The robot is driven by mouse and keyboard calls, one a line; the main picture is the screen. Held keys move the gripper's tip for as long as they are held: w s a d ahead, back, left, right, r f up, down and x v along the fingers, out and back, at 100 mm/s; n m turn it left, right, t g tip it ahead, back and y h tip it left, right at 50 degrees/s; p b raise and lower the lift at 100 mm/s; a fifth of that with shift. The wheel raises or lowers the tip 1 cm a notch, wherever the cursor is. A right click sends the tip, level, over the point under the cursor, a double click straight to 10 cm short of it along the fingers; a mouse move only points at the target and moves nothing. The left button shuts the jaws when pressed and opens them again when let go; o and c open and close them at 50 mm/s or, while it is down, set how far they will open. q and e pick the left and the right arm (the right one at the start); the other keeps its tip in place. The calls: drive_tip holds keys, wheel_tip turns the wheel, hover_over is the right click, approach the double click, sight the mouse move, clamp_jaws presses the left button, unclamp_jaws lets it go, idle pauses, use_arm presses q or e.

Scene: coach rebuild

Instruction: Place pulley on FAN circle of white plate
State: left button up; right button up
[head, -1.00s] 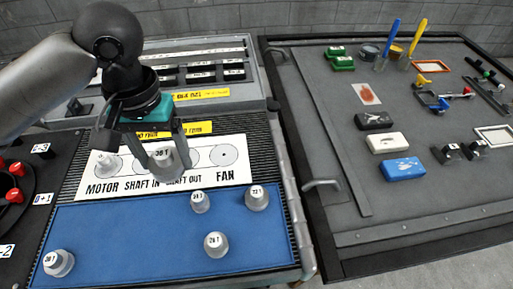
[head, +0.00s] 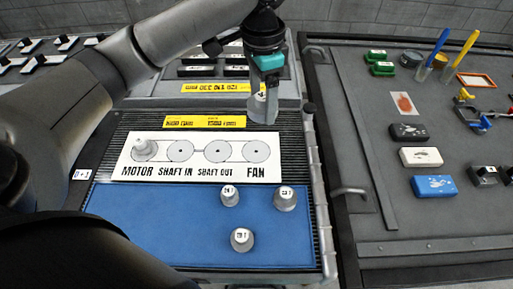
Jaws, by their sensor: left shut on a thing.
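The white plate (head: 200,171) has a row of circles marked MOTOR, SHAFT IN, SHAFT OUT and FAN. The FAN circle (head: 256,151) is bare, as are the two middle circles. Three more pulleys stand on the blue mat (head: 130,208): one (head: 229,195) labelled 24 T, one (head: 285,199) at the right and one (head: 242,239) at the front. My right gripper is not in view.
Yellow labels (head: 205,122) lie behind the plate. A grey table (head: 380,215) at the right carries erasers, including a blue one (head: 434,187), brushes and small tools. A handle (head: 350,191) sticks out between the tables.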

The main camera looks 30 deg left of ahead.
sight(256, 151)
use_arm(q)
drive_tip(key=w+m, duration=0.1)
drive_tip(key=w+a+m+p, duration=0.1)
drive_tip(key=m, duration=0.1)
drive_tip(key=shift+a+r, duration=0.25)
drive_tip(key=shift+a, duration=0.05)
drive_tip(key=f+m+b, duration=0.1)
drive_tip(key=f, duration=0.5)
drive_tip(key=w+a+f+m+b, duration=0.1)
drive_tip(key=f, duration=0.6)
drive_tip(key=f+m+b, duration=0.1)
drive_tip(key=f, duration=0.6)
drive_tip(key=shift+w+a+f, duration=0.1)
drive_tip(key=shift+w+a, duration=0.2)
drive_tip(key=shift+f, duration=0.1)
drive_tip(key=o, duration=1.4)
wheel_tip(256, 151, up, 12)
drive_tip(key=shift+r+p, duration=0.15)
drive_tip(key=shift+p, duration=0.9)
